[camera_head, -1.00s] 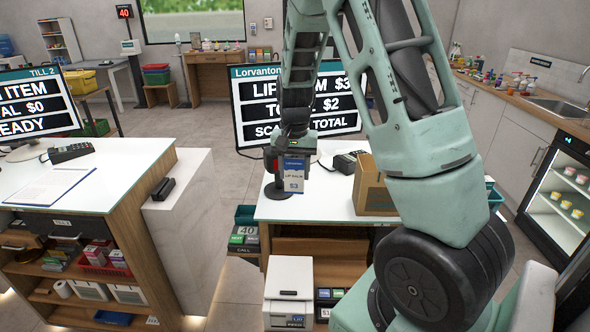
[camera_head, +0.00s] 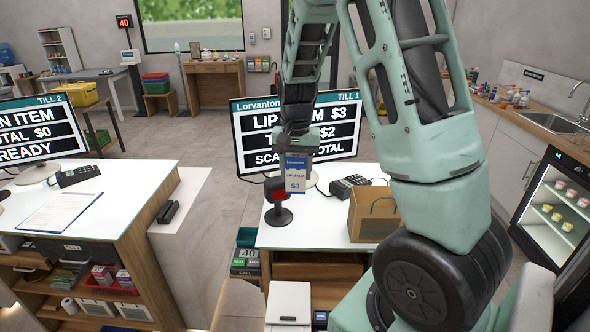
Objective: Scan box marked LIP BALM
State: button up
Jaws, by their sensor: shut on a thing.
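A small blue and white box marked LIP BALM $3 (camera_head: 295,176) hangs below my gripper (camera_head: 296,154), which is shut on its top. The box is upright above the right-hand counter. A dark scanner on a stand (camera_head: 277,199), with a red face, stands on the counter just left of the box in the picture. I cannot tell the exact gap between them. The TILL 1 screen (camera_head: 250,151) behind shows a LIP line at $3 and a line at $2, partly hidden by my arm.
A brown paper bag (camera_head: 375,221) and a card terminal (camera_head: 347,187) stand on the counter (camera_head: 330,236) to the right. The TILL 2 counter (camera_head: 110,186) is at the left, with a clipboard (camera_head: 62,211). A floor gap lies between the counters.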

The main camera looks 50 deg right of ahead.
jog(key=s+d+b, duration=0.2)
jog(key=s+d, duration=0.4)
jog(key=d, duration=0.6)
jog(key=s+d+b, duration=0.2)
jog(key=s+d, duration=0.5)
jog(key=d, duration=0.4)
jog(key=shift+s+d+n, duration=0.25)
jog(key=shift+d+n, duration=0.05)
jog(key=shift+d, duration=0.05)
jog(key=shift+f, duration=0.1)
